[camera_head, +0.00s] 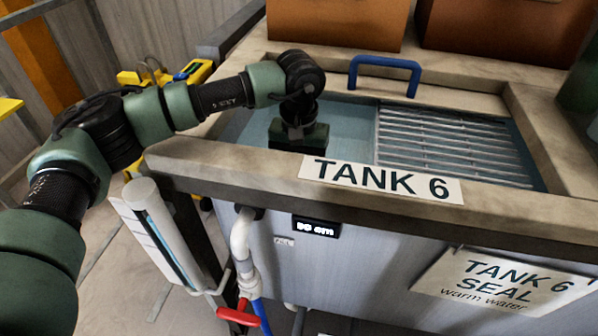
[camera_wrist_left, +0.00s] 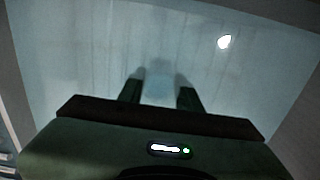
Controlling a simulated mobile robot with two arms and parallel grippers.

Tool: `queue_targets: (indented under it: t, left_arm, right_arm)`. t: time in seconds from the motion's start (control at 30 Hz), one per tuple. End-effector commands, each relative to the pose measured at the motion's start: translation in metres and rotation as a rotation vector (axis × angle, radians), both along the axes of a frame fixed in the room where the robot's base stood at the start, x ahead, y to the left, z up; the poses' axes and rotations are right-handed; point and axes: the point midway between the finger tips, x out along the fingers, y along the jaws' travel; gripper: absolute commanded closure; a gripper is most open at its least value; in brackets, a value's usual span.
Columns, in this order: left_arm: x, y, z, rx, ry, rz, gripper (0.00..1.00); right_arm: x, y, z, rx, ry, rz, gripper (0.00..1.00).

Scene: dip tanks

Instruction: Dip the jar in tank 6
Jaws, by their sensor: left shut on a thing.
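Tank 6 (camera_head: 400,194) is a steel tank with a broad stone-like rim, marked "TANK 6" on its front edge. My left gripper (camera_head: 300,138) reaches over the left part of the opening, pointing down, close behind the front rim. In the left wrist view, my left gripper (camera_wrist_left: 158,94) is shut on a faint, pale, see-through shape, apparently the jar (camera_wrist_left: 158,84), over the blue-grey tank interior. The jar's outline is hard to make out. In the head view the jar and fingertips are hidden by the gripper body and rim. My right gripper is not in view.
A slatted metal rack (camera_head: 445,145) fills the right part of the opening. A blue handle (camera_head: 385,62) stands on the back rim. A small display (camera_head: 316,228), pipes and a red valve handle (camera_head: 238,315) are on the front. Brown boxes (camera_head: 335,22) stand behind.

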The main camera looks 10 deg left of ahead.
Motion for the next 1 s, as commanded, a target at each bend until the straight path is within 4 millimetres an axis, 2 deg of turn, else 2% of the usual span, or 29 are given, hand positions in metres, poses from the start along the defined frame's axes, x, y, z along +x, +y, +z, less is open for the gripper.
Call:
queue_targets:
  t: [0.57,1.0]
  left_arm:
    - [0.0,0.0,0.003,0.0,-0.001,0.0,1.0]
    - [0.0,0.0,0.035,0.0,-0.001,0.0,1.0]
  right_arm:
    - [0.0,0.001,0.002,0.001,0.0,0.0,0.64]
    - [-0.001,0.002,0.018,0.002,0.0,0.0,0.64]
